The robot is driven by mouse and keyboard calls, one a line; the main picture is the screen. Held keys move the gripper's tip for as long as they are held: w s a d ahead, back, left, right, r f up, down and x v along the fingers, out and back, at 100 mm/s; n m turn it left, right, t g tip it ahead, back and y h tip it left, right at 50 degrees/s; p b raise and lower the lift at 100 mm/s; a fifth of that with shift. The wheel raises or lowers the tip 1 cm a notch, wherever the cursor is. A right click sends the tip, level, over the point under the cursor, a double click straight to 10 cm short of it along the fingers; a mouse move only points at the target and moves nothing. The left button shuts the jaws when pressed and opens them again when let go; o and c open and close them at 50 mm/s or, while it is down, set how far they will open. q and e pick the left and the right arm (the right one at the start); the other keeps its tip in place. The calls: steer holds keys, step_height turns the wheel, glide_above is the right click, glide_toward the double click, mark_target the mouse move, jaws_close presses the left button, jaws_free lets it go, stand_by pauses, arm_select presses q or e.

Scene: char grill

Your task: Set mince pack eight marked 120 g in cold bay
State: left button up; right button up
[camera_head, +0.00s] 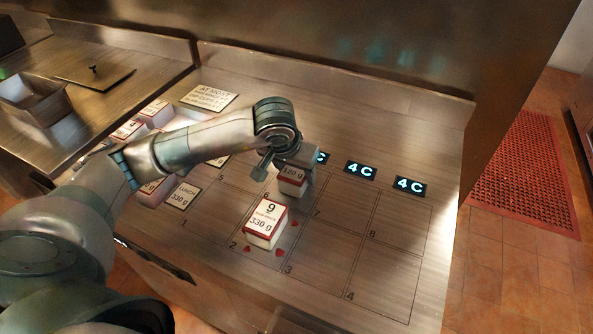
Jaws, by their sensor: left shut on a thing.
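A small white pack with a red band, marked 120 g (291,177), is held by my left gripper (297,161) above the steel counter. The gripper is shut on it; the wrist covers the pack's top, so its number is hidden. The counter has outlined, numbered bays, among them bay 7 (335,222), bay 8 (398,222) and bay 4 (378,283), which look empty. Blue 4C displays (361,168) stand behind the bays at the right; one is partly hidden by the gripper. My right gripper is not in view.
A pack marked 9 and 330 g (265,222) stands in the front bays near small red marks, close to the held pack. More packs (156,112) stand at the left, partly behind my arm. A sign (209,97) lies at the back. The right-hand bays are clear.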

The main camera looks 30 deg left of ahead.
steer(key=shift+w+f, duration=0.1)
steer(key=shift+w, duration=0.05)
arm_select(q)
steer(key=shift+f, duration=0.1)
steer(key=o, duration=1.3)
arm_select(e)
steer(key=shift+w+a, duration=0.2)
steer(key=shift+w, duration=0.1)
